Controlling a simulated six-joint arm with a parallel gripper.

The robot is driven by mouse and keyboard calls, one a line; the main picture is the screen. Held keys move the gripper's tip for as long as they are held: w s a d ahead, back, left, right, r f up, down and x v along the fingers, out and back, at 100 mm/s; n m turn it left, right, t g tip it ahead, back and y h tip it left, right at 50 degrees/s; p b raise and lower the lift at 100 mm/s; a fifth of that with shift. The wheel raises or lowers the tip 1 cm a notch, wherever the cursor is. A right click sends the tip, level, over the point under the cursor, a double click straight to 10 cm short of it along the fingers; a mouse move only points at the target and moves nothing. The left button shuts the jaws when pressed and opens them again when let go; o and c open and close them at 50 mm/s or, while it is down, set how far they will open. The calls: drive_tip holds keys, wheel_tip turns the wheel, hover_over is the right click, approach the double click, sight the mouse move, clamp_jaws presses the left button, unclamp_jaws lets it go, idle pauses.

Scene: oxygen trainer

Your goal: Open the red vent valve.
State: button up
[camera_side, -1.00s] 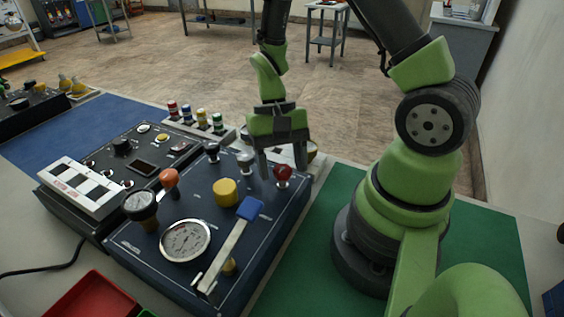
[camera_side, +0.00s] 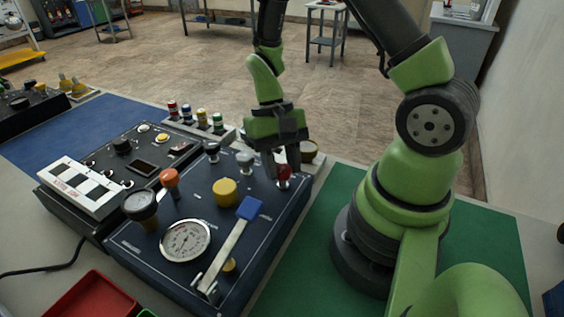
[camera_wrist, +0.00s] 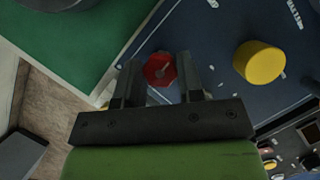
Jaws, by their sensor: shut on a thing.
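The red vent valve (camera_side: 283,173) is a small red knob at the far right corner of the dark blue panel (camera_side: 160,271). In the wrist view the red knob (camera_wrist: 160,69) sits between the two dark fingers of my gripper (camera_wrist: 158,77). In the side view my gripper (camera_side: 282,172) reaches down at the knob, with a finger partly hiding it. My gripper is shut on the red knob. The finger contact itself is hard to make out in the pictures.
Near the valve stand a yellow knob (camera_side: 226,192), a grey knob (camera_side: 245,161) and a black knob (camera_side: 211,151). A blue-handled lever (camera_side: 249,209) and a round gauge (camera_side: 185,240) are on the same panel. A green mat (camera_side: 312,262) lies to the right.

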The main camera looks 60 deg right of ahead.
drive_tip(key=n+h, duration=0.1)
drive_tip(key=n, duration=0.2)
drive_tip(key=n+h, duration=0.1)
drive_tip(key=n, duration=0.2)
drive_tip(key=shift+a+g, duration=0.1)
drive_tip(key=shift+g, duration=0.3)
drive_tip(key=n+h, duration=0.2)
drive_tip(key=n, duration=0.3)
drive_tip(key=shift+n, duration=0.3)
drive_tip(key=n+h, duration=0.1)
drive_tip(key=n, duration=0.1)
drive_tip(key=n+t+h, duration=0.1)
drive_tip(key=n, duration=0.2)
drive_tip(key=shift+a+n, duration=0.15)
drive_tip(key=shift+n, duration=0.15)
drive_tip(key=n+t+h, duration=0.1)
drive_tip(key=n+t, duration=0.1)
drive_tip(key=n, duration=0.3)
drive_tip(key=shift+s, duration=0.1)
drive_tip(key=shift+n, duration=0.3)
drive_tip(key=o, duration=0.9)
